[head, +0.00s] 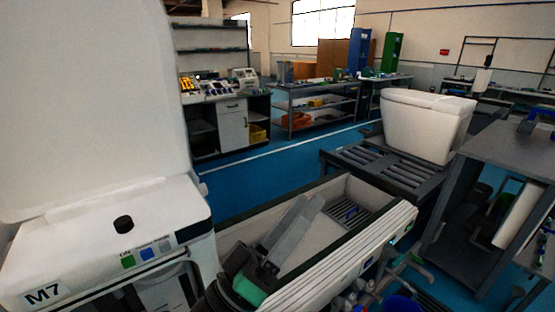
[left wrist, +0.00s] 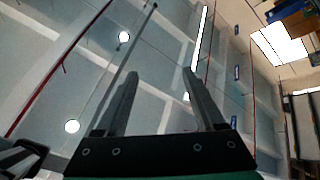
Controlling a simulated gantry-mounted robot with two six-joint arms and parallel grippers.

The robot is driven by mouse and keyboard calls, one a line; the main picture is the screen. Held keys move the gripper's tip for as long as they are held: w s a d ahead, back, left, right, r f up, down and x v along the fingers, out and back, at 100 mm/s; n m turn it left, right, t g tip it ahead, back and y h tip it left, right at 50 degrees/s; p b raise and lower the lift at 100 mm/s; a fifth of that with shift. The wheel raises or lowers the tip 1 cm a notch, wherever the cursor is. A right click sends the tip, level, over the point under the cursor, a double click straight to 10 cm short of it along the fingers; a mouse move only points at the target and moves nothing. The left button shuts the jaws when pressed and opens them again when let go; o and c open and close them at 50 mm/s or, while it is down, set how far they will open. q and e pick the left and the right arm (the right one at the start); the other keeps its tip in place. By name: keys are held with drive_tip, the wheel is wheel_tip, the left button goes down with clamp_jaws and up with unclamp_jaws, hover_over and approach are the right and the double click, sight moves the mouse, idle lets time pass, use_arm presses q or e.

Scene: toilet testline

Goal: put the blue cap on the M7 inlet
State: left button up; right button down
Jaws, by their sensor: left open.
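The white M7 station (head: 45,293) stands at the left in the head view, with a black round knob or port (head: 123,224) on its top. I cannot tell whether this is the inlet. My left gripper (head: 308,208) is to the right of the station, over the long grey trough, its fingers pointing up and away. In the left wrist view its two fingers (left wrist: 160,78) are apart with nothing between them; behind them is only ceiling. I cannot make out the blue cap for certain. My right gripper is not in view.
A long open trough (head: 340,262) runs beside the station, with pipes and valves (head: 400,268) along its right side. A white toilet tank (head: 428,125) sits on a roller conveyor (head: 375,165). A dark workbench (head: 510,155) stands at the right. Blue floor (head: 240,185) lies clear behind.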

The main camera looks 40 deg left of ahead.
use_arm(q)
drive_tip(key=s+r+m+t, duration=0.1)
drive_tip(key=s+r+m, duration=0.1)
drive_tip(key=r, duration=0.3)
drive_tip(key=s+d+r+m+t, duration=0.1)
drive_tip(key=s+r+m, duration=0.1)
drive_tip(key=r, duration=0.4)
drive_tip(key=s+r+m+y, duration=0.1)
drive_tip(key=s+r+m, duration=0.1)
drive_tip(key=r+m, duration=0.2)
drive_tip(key=shift+s+d+r+t, duration=0.35)
drive_tip(key=shift+r+t, duration=0.05)
drive_tip(key=shift+r, duration=0.3)
